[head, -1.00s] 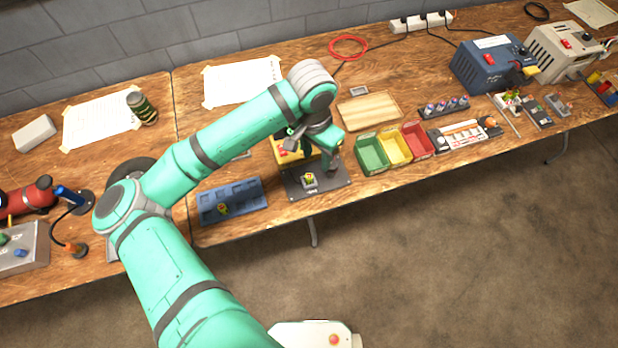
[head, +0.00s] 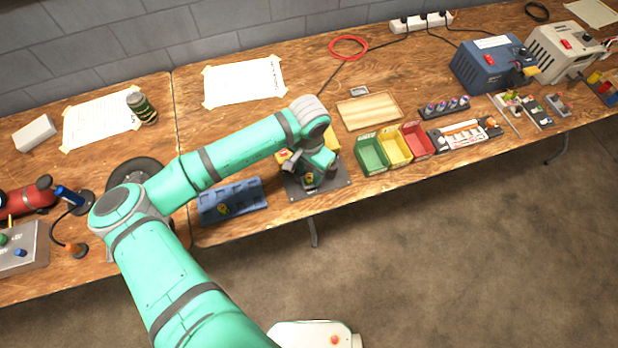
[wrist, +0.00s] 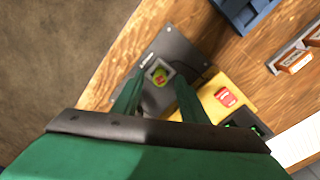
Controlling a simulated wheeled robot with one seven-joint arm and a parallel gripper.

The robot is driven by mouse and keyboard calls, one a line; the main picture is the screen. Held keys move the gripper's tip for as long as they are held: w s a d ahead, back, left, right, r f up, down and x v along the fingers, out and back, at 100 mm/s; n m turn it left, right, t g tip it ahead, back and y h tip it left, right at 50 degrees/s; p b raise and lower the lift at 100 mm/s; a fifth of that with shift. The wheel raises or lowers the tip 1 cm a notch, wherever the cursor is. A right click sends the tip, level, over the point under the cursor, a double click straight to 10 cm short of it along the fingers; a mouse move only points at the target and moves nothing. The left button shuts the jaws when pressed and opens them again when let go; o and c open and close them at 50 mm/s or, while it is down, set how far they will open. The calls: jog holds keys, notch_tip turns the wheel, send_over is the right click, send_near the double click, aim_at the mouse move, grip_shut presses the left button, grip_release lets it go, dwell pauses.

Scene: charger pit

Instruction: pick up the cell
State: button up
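A small cell with a yellow, red and green top (wrist: 160,76) sits in a square grey socket on the dark plate (wrist: 178,55). It also shows in the head view (head: 309,178), partly hidden by my gripper. My gripper (wrist: 157,88) is above the plate, pointing down at the socket. Its two green fingers are apart, one on each side of the cell in the wrist picture, with nothing seen between them but the cell below. I cannot tell whether they touch it. A second, similar cell (head: 224,209) sits in the blue tray (head: 245,193) to the left.
A yellow box with a red switch (wrist: 226,97) stands right beside the socket, behind my gripper. Green (head: 371,155), yellow (head: 395,147) and red (head: 418,140) bins stand to the right. The table's front edge is close to the plate.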

jog(key=shift+f, duration=0.5)
grip_shut()
jog(key=shift+r, duration=0.2)
